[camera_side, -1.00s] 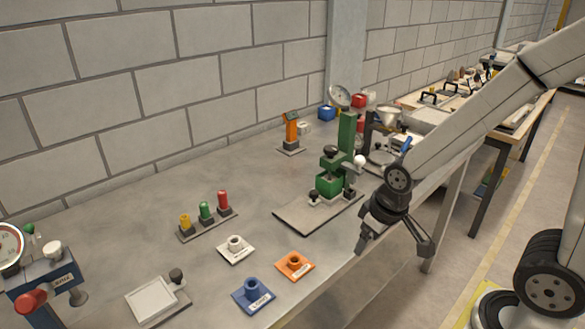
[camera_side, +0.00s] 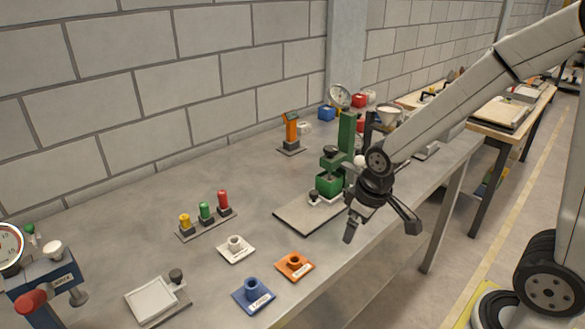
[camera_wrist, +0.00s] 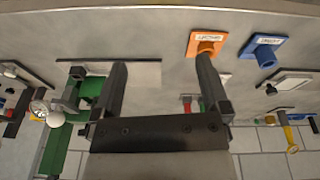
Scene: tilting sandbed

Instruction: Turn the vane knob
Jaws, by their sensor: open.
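I cannot tell which part is the vane knob. A green stand (camera_side: 346,140) on a grey base plate (camera_side: 300,218) carries black knobs, one low at its front (camera_side: 314,196), and a white ball (camera_side: 360,160). My gripper (camera_side: 381,228) is open and empty, above the table's front edge, right of and nearer than the plate. My arm hides part of the stand's right side. In the wrist view my open gripper (camera_wrist: 162,72) has clear space between its fingers; the green stand (camera_wrist: 62,150) is at left, with the white ball (camera_wrist: 55,119).
An orange socket block (camera_side: 294,264), a blue one (camera_side: 253,292) and a white one (camera_side: 236,247) lie left of my gripper. Yellow, green and red pegs (camera_side: 204,211) stand behind them. An orange upright device (camera_side: 291,128) is farther back. Bare tabletop lies between.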

